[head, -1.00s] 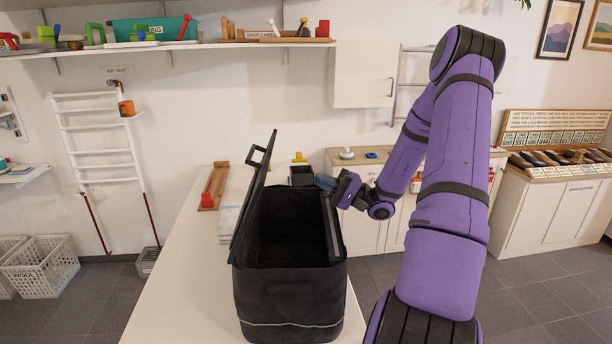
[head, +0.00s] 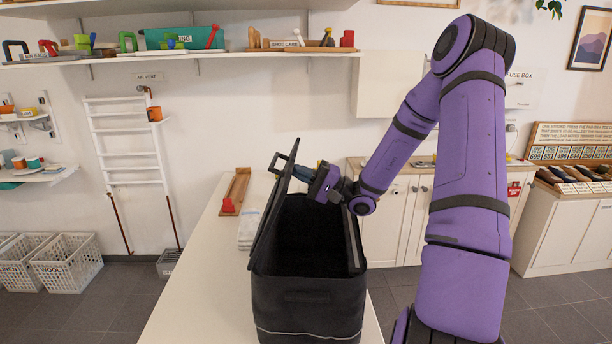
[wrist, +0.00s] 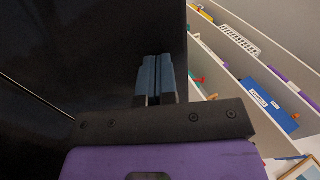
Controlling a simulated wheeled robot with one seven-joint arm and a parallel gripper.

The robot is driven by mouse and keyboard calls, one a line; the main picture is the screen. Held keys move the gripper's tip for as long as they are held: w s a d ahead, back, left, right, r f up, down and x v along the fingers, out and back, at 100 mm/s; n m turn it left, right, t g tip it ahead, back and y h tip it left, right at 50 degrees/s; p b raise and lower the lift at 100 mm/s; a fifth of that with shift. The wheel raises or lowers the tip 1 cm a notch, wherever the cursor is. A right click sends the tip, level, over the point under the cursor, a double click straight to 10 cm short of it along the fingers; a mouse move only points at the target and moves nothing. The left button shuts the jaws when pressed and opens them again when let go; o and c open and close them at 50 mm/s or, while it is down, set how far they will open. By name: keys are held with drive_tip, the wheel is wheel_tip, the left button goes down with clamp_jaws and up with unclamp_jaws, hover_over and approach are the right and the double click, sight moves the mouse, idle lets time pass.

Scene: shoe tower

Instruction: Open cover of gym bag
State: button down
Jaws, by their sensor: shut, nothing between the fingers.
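The black gym bag (head: 308,295) stands on the white table, its top opening showing a dark inside. Its cover (head: 271,215) is tilted up along the left side, with a loop handle (head: 283,160) at its top edge. My gripper (head: 303,171) is shut and empty at the inner side of the raised cover, near its upper far end. In the wrist view the shut blue fingers (wrist: 155,78) lie against or very close to a dark surface (wrist: 90,60), which looks like the cover; contact is unclear.
The white table (head: 205,285) has free room left of the bag. A wooden piece with a red block (head: 235,192) and a pale stack (head: 247,230) lie beyond. A loaded shelf (head: 180,55) hangs on the wall. White cabinets (head: 400,215) stand behind.

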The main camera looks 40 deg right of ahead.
sight(274, 160)
drive_tip(key=shift+a, duration=0.1)
drive_tip(key=w+a+r+g+h, duration=0.1)
drive_tip(key=w+a, duration=0.1)
drive_tip(key=w+a+r+g+h, duration=0.1)
drive_tip(key=w+a, duration=0.1)
drive_tip(key=w+a+r+g+h, duration=0.1)
drive_tip(key=w+a+h, duration=0.1)
drive_tip(key=a, duration=0.1)
drive_tip(key=shift+g, duration=0.3)
drive_tip(key=shift+w+a+g+h, duration=0.4)
drive_tip(key=shift+w+a+h, duration=0.25)
drive_tip(key=shift+a, duration=0.1)
drive_tip(key=shift+d, duration=0.15)
